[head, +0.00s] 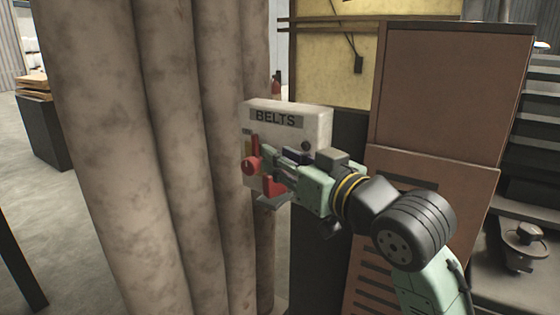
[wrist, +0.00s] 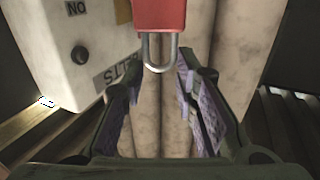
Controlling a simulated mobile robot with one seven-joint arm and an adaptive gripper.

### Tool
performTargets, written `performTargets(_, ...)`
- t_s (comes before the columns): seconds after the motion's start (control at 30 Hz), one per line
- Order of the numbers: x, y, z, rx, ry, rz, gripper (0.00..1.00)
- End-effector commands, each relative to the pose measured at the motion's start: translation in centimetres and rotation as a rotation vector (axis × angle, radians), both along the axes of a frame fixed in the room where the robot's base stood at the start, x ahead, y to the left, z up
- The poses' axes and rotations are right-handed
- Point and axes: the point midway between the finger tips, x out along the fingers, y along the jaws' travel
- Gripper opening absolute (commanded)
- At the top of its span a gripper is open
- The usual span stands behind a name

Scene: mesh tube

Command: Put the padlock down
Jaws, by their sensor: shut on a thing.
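The padlock (wrist: 160,14) has a red body and a grey metal shackle. In the wrist view it is at the top centre, its body cut by the frame edge and its shackle toward my fingers. My gripper (wrist: 159,68) has a purple-padded finger on each side and is shut on the padlock; the exact contact is hard to make out. In the head view my gripper (head: 268,174) reaches left in front of the box marked BELTS, and the red padlock body (head: 272,188) shows low at its fingertips.
Tall mottled tubes (head: 160,150) stand just left. A brown cabinet (head: 440,90) is behind on the right. Grey floor (head: 50,225) shows at far left.

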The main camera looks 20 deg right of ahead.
Motion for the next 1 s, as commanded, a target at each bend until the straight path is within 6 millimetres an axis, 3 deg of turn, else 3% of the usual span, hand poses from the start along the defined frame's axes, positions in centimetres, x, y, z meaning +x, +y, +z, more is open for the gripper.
performTargets(0.1, 3.0, -0.9, 0.1, 0.003, 0.002, 0.001, 0.0)
performTargets(0.3, 5.9, -1.8, -0.4, 0.0, 0.0, 0.0, 0.0)
performTargets(0.43, 6.3, -2.0, -1.0, 0.001, 0.0, -0.002, 0.0)
performTargets(0.63, 6.2, -2.0, -3.7, 0.002, 0.002, -0.003, 0.0)
performTargets(0.87, 6.2, -1.9, -4.3, -0.001, 0.002, 0.0, 0.0)
performTargets(0.9, 6.3, -1.9, -4.3, -0.001, 0.004, 0.0, 0.28)
performTargets(1.0, 6.3, -1.8, -4.4, 0.0, 0.005, 0.001, 0.34)
